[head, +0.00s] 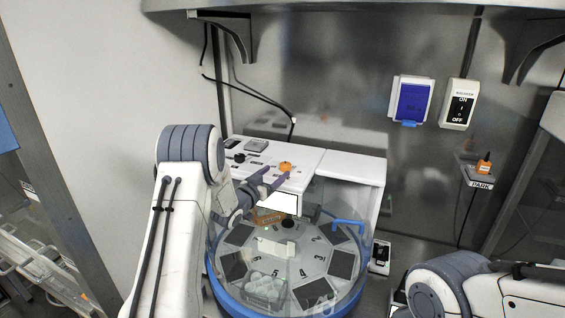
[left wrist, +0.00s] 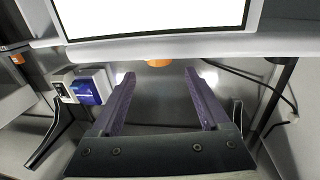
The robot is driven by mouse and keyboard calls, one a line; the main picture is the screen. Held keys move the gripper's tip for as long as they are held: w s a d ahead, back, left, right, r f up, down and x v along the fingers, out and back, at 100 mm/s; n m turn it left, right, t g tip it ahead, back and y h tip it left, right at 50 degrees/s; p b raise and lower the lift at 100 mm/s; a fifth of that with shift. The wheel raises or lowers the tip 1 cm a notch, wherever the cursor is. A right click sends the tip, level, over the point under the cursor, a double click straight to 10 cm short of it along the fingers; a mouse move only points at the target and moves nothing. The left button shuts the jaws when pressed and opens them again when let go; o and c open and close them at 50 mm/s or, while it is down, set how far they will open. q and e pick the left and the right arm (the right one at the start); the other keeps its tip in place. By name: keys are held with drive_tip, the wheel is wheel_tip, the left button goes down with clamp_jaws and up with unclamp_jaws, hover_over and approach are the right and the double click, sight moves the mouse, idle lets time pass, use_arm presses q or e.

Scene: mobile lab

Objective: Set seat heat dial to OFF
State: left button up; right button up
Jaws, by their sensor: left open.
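An orange dial (head: 285,166) sits on the top panel of a white machine, with a black knob (head: 239,157) to its left. The labels are too small to read, so I cannot tell which is the seat heat dial or its setting. My left gripper (head: 278,175) is open and empty, its purple fingers pointing toward the orange dial. In the left wrist view, part of the orange dial (left wrist: 158,63) shows between and beyond the fingertips (left wrist: 168,75), mostly hidden by the panel edge. I cannot tell whether they touch. My right gripper is out of view.
A round, blue-rimmed carousel (head: 360,285) with numbered slots stands before the machine. A blue-fronted box (head: 411,101) and an ON/OFF switch box (head: 459,104) hang on the back wall. An orange-topped PARK holder (head: 483,168) is at right. Cables hang behind the machine.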

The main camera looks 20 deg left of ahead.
sight(282, 167)
use_arm(q)
drive_tip(key=w+p, duration=0.1)
drive_tip(key=w, duration=0.2)
drive_tip(key=w+d+p, duration=0.1)
drive_tip(key=w, duration=0.1)
drive_tip(key=shift+w+d, duration=0.1)
drive_tip(key=shift+w, duration=0.3)
clamp_jaws()
